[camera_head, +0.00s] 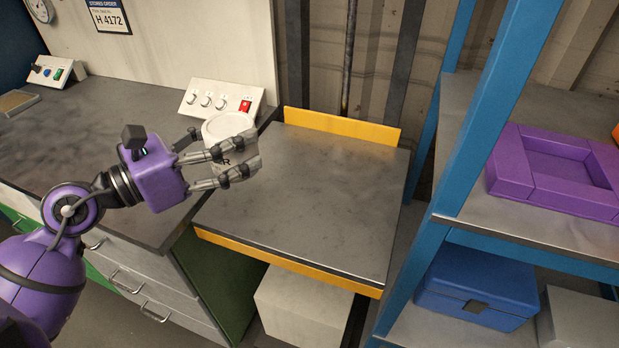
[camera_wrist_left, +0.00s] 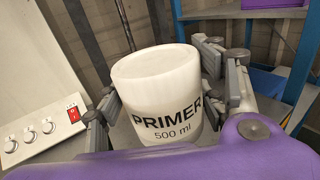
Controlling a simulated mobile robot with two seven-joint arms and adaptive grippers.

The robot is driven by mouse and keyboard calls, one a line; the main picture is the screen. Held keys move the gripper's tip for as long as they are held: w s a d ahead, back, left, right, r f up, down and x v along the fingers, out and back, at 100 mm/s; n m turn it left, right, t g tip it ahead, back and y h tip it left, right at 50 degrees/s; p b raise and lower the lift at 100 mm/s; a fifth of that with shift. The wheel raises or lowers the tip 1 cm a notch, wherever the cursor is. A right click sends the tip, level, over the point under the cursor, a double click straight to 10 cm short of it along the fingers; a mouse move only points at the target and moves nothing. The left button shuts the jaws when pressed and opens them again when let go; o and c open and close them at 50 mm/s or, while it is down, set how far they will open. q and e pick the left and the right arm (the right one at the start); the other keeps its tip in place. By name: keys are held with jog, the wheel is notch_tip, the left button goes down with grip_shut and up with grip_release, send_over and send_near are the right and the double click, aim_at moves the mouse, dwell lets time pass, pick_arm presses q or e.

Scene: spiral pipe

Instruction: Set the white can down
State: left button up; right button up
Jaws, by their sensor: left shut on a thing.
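The white can (camera_head: 228,126) is held in my left gripper (camera_head: 222,162), whose fingers close around its sides. In the left wrist view the can (camera_wrist_left: 160,95) looks nearly upright and bears the words "PRIMER 500 ml". The fingers of my left gripper (camera_wrist_left: 168,100) press on it from both sides. In the head view the can is over the left edge of a grey metal platform (camera_head: 320,190) with yellow front and back edges. I cannot tell whether its base touches a surface; the fingers hide its lower part. My right gripper is not in view.
A control panel (camera_head: 221,100) with knobs and a red switch stands just behind the can. A dark workbench (camera_head: 100,135) lies to the left. The platform's middle and right are clear. A blue-framed shelf (camera_head: 484,110) with a purple tray (camera_head: 508,172) stands at the right.

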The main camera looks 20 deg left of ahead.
pick_arm(q)
jog(key=w+d+f, duration=0.2)
jog(key=d+f, duration=0.1)
jog(key=f, duration=0.1)
jog(key=w+d+f, duration=0.2)
jog(key=d+f, duration=0.2)
jog(key=w+d+f, duration=0.3)
jog(key=shift+d+f+b, duration=0.15)
jog(key=shift+f+b, duration=0.2)
jog(key=shift+f, duration=0.2)
jog(key=o, duration=1.3)
jog(key=shift+f, duration=0.2)
jog(key=o, duration=0.4)
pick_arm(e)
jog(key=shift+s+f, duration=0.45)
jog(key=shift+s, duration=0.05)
